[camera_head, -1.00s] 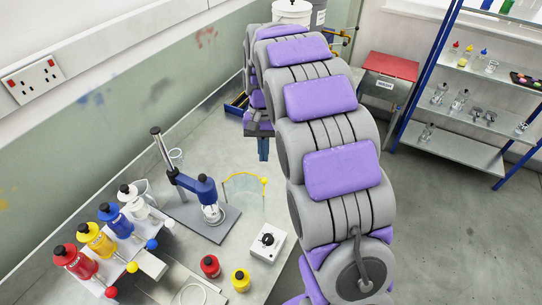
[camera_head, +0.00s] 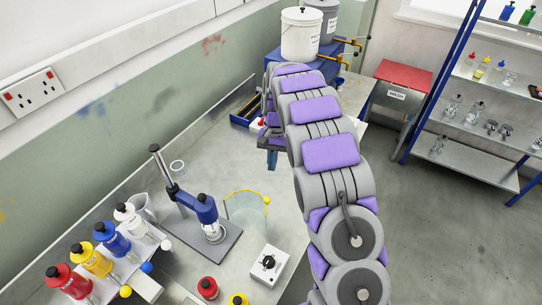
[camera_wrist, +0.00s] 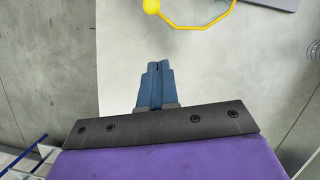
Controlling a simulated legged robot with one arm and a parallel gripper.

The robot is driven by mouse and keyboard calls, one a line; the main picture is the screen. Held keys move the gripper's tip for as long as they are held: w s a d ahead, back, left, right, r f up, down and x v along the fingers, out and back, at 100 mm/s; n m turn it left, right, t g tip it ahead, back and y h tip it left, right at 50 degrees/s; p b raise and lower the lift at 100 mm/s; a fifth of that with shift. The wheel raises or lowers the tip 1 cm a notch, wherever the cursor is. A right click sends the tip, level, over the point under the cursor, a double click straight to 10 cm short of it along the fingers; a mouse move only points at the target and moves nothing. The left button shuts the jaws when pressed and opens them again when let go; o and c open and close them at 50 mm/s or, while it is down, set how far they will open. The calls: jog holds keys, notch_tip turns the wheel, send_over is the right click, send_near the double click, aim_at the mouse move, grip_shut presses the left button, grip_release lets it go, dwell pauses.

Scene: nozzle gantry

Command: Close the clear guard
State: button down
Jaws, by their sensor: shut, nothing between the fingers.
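The clear guard (camera_head: 246,212) is a curved transparent panel with a yellow top rim and a yellow ball knob. It stands out to the right of the blue press stand (camera_head: 200,205), apart from the glass under its head, so it is swung open. In the wrist view the guard's yellow rim and ball (camera_wrist: 152,6) show at the top edge. My gripper (camera_head: 271,160) is beyond the guard over the bench, its blue fingers pointing down. In the wrist view the fingertips (camera_wrist: 157,65) are together and empty, apart from the yellow ball.
A white dial box (camera_head: 269,264) sits in front of the guard. Red, yellow, blue and white bottles (camera_head: 93,260) line the left. A blue tray (camera_head: 243,112) and a white bucket (camera_head: 301,34) are farther back. Bare bench (camera_head: 225,150) lies between guard and tray.

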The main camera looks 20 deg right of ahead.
jog(key=s+a+f, duration=0.2)
jog(key=s+f, duration=0.3)
jog(key=shift+a+f+b, duration=0.25)
jog(key=shift+f+b, duration=0.05)
jog(key=shift+b, duration=0.1)
jog(key=shift+d, duration=0.15)
